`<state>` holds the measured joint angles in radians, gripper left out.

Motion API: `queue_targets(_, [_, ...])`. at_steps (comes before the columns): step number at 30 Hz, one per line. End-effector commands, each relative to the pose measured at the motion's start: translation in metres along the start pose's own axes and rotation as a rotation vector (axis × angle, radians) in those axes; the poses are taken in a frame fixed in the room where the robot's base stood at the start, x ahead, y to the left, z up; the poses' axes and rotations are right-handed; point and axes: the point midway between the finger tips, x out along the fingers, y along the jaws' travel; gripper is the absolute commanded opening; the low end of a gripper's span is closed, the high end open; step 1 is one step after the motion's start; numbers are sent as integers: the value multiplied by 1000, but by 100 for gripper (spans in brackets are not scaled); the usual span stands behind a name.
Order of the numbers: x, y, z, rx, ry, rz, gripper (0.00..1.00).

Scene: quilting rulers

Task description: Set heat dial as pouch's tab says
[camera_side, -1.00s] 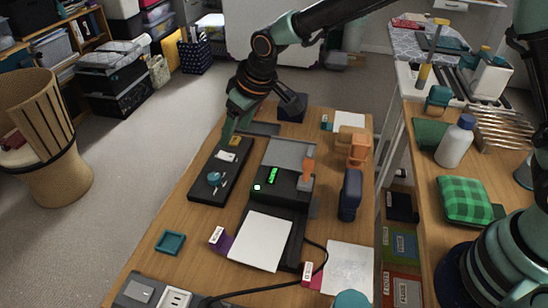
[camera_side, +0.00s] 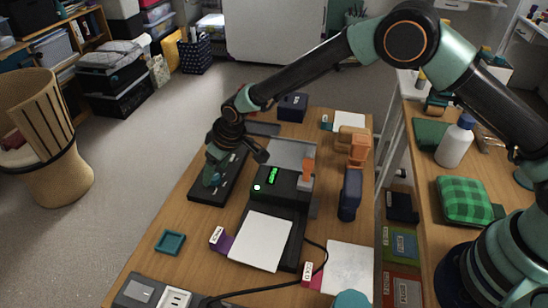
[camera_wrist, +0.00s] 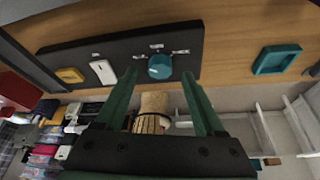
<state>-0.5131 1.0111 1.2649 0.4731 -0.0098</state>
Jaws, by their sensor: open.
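The heat dial, a round teal knob (camera_wrist: 160,66), sits on a black control panel (camera_wrist: 80,53) with small white labels around it, too small to read. My gripper (camera_wrist: 159,76) is open, its two green fingertips on either side of the knob in the wrist view; I cannot tell whether they touch it. In the side view my gripper (camera_side: 209,180) is low over the panel (camera_side: 205,195) and hides the dial. A white pouch (camera_side: 261,240) with a purple tab (camera_side: 217,237) lies at the black machine (camera_side: 284,184). The tab's writing is too small to read.
A white switch (camera_wrist: 103,72) and a yellow part (camera_wrist: 70,75) are on the panel. A teal square tray (camera_side: 170,242) lies in front. Another white sheet (camera_side: 350,268) with a red tab (camera_side: 307,273) lies right of a black cable. Orange and blue tools stand right of the machine.

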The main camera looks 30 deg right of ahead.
Motion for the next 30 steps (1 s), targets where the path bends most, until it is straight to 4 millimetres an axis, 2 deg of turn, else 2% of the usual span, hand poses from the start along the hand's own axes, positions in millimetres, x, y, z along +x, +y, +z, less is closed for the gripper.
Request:
queue_targets(6, [16, 0, 0, 0, 0, 0, 71])
queue_targets(16, [19, 0, 0, 0, 1, 0, 71])
queue_targets(17, [18, 0, 0, 0, 1, 0, 67])
queue_targets(18, [18, 0, 0, 0, 1, 0, 52])
queue_targets(22, [18, 0, 0, 0, 1, 0, 2])
queue_targets(30, [18, -1, 0, 76, -2, 0, 0])
